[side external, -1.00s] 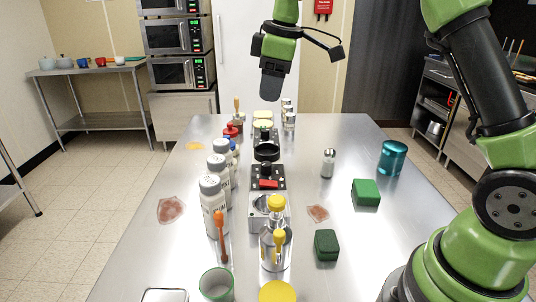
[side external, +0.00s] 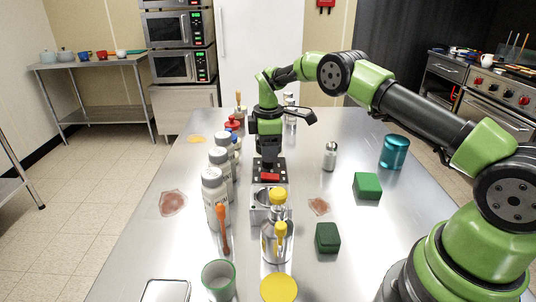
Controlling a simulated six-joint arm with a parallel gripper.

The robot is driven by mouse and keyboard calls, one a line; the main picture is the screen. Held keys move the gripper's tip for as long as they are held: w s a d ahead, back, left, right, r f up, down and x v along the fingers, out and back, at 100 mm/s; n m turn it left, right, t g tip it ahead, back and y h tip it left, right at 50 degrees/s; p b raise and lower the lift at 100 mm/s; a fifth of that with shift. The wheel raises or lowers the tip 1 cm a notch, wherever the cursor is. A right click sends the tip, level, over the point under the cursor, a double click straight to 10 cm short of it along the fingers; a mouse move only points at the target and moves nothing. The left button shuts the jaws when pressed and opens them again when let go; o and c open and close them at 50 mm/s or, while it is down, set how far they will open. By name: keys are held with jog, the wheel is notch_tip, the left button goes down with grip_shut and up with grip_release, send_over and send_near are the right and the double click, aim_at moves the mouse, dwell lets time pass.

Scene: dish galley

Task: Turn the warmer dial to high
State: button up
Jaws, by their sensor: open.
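The warmer's dark control panel (side external: 282,170) sits in the middle of the steel table, with a red switch (side external: 270,177) at its near end. My gripper (side external: 267,158) points straight down over the panel, just behind the red switch. It is open, seen from its side, and its fingertips are at about dial height. The black dial is hidden behind my gripper, so I cannot tell its setting or whether the fingers touch it.
White-capped bottles (side external: 215,195) stand close on the left of the panel. A steel box (side external: 260,205) and yellow-topped dispensers (side external: 277,225) stand in front. A shaker (side external: 330,156), green blocks (side external: 367,186) and a teal can (side external: 394,152) are on the right.

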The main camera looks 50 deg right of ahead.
jog(key=shift+f, duration=1.15)
jog(key=c, duration=0.9)
jog(key=m, duration=0.6)
jog(key=shift+w+m, duration=0.1)
jog(key=shift+m, duration=0.3)
jog(key=m, duration=0.6)
jog(key=shift+g, duration=0.3)
jog(key=shift+m, duration=0.4)
